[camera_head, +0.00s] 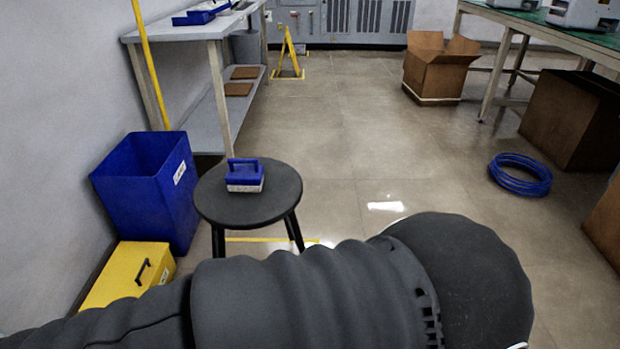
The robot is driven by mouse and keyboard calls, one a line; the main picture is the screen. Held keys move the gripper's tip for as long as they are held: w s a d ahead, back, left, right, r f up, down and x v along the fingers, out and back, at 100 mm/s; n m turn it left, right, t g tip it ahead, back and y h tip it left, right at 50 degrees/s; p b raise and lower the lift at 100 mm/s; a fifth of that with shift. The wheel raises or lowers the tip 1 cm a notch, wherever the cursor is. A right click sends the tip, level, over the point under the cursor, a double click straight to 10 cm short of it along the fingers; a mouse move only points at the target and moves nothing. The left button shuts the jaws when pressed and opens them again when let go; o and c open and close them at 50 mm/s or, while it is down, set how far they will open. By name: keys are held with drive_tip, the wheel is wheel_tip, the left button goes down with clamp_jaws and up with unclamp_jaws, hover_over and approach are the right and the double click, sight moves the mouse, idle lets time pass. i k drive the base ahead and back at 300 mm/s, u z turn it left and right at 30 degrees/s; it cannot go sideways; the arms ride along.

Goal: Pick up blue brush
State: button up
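A blue brush (244,175) with a raised handle and pale bristles sits on the round black stool (215,206), left of the picture's middle. It stands upright near the middle of the seat, bristles down. My dark, ribbed arm crosses the bottom of the view in front of the stool and hides part of its legs. My gripper is not in view, so I cannot see whether it holds anything. Nothing is seen touching the brush.
A blue bin (150,195) and a yellow box (128,272) stand by the left wall. A grey workbench (190,29) is behind. A blue hose coil (519,175), an open cardboard box (436,68) and a brown box (575,118) are at right. The middle floor is clear.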

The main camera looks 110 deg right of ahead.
sight(238, 177)
drive_tip(key=z, duration=3.35)
drive_tip(key=i, duration=0.5)
drive_tip(key=u, duration=0.05)
drive_tip(key=k, duration=1.1)
drive_tip(key=z, duration=0.8)
drive_tip(key=i, duration=0.85)
drive_tip(key=u, duration=0.55)
